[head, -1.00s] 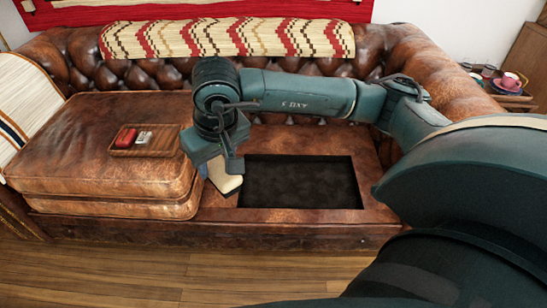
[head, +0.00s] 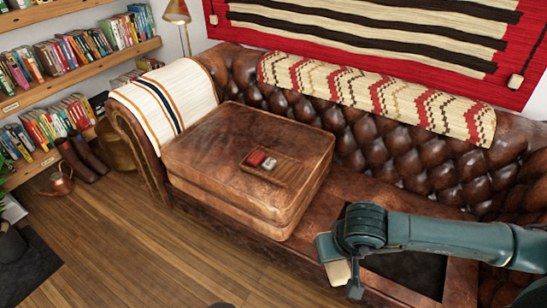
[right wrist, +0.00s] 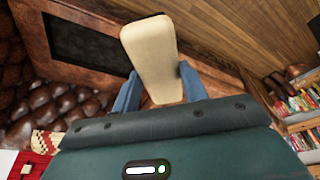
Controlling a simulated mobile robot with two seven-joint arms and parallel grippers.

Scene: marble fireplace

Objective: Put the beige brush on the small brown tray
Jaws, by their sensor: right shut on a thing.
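The beige brush (head: 339,272) is held in my right gripper (right wrist: 156,85); the right wrist view shows its pale block-like body (right wrist: 150,50) between the two blue fingers. In the head view the brush hangs below the wrist, in front of the sofa's seat and to the right of the cushions. The small brown tray (head: 290,172) lies on top of the stacked leather cushions, to the left of and beyond the gripper. A small red item (head: 257,158) and a whitish item (head: 270,162) sit on its left part; its right part is bare. My left gripper is out of view.
The thick brown cushions (head: 215,150) rise above the sofa seat between gripper and tray. A dark recess (head: 410,272) is in the seat under my right arm. The tufted backrest stands behind. Wooden floor (head: 130,230) is open in front; bookshelves stand at the left.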

